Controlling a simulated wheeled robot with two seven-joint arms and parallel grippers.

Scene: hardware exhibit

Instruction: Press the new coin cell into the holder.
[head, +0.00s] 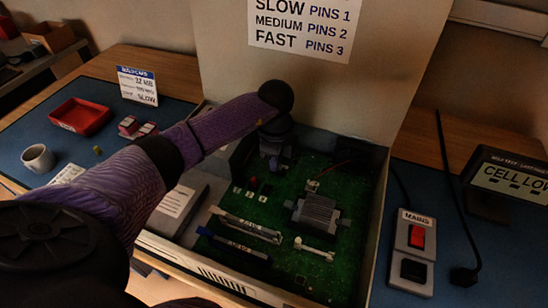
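The green circuit board (260,215) lies inside an open pale case (214,276) with a raised lid. My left arm reaches across from the left, and my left gripper (273,163) points down over the back left part of the board. Its fingertips are small and dark here, so I cannot tell whether they are open or hold anything. I cannot make out the coin cell or its holder; the gripper and wrist may cover them. My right gripper is not in view.
On the board stand a grey finned heatsink (317,214) and long slots (244,229). Left are a red tray (80,116), a mug (38,158) and a sign (137,86). Right are a mains switch box (412,252), a black plug (464,278) and a "CELL LOW" display (513,181).

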